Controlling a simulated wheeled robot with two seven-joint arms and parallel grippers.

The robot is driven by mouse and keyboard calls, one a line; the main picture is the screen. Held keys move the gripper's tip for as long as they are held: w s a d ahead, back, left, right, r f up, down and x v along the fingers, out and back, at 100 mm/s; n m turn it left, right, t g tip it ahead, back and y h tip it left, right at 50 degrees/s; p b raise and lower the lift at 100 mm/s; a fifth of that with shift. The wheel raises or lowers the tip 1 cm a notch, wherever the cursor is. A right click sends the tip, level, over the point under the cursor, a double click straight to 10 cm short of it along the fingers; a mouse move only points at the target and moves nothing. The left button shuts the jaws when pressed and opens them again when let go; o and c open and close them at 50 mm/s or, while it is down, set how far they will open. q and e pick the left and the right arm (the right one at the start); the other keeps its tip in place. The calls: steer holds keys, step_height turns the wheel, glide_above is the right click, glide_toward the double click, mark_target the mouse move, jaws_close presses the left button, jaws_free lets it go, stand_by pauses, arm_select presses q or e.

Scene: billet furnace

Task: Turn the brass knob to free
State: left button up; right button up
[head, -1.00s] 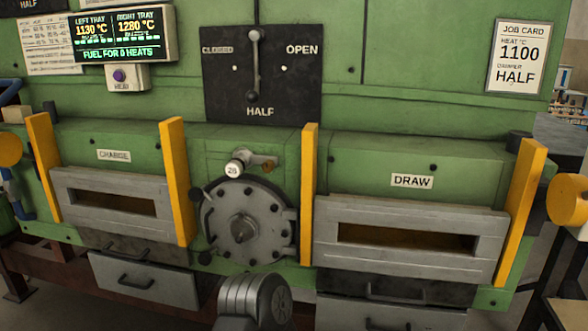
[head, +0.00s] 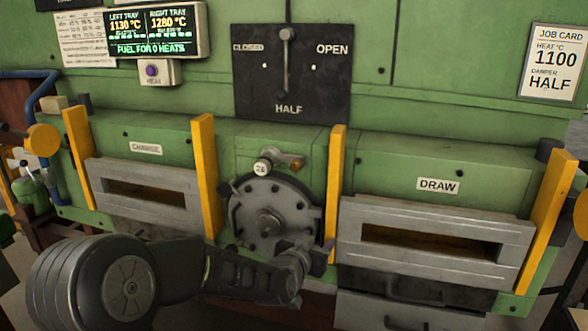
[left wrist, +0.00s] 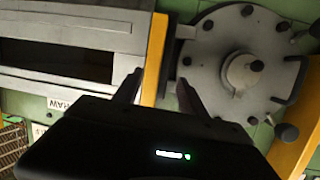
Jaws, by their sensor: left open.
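The small brass knob (head: 295,163) sits beside a white round tag marked 28, just above the round grey door (head: 250,205) in the head view. My left arm comes in from the left below that door. My left gripper (head: 308,256) is at the door's lower right, below and apart from the knob, partly hidden by its own wrist. In the left wrist view my left gripper (left wrist: 160,92) is open and empty, its fingers spread before a yellow post (left wrist: 157,55). The round door (left wrist: 240,70) is on the right there. I cannot make out the knob there. My right gripper is not in view.
Yellow posts (head: 204,165) stand out on both sides of the round door. The charge door (head: 120,175) is to the left and the draw door (head: 345,235) to the right. A black damper plate (head: 325,85) with a lever at HALF is above.

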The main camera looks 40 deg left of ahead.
mark_target(295, 167)
arm_select(q)
steer(key=s+a+r+t+y, duration=0.1)
steer(key=a+r, duration=0.2)
steer(key=r, duration=0.4)
steer(key=s+a+r+t+y, duration=0.1)
steer(key=a+r, duration=0.3)
steer(key=r, duration=0.4)
steer(key=shift+s+r+y, duration=0.15)
steer(key=shift+s+y, duration=0.35)
steer(key=shift+s, duration=0.1)
steer(key=shift+a, duration=0.1)
steer(key=p+x, duration=0.3)
steer(key=x, duration=0.5)
steer(key=shift+r, duration=0.1)
steer(key=shift+c, duration=0.3)
jaws_close()
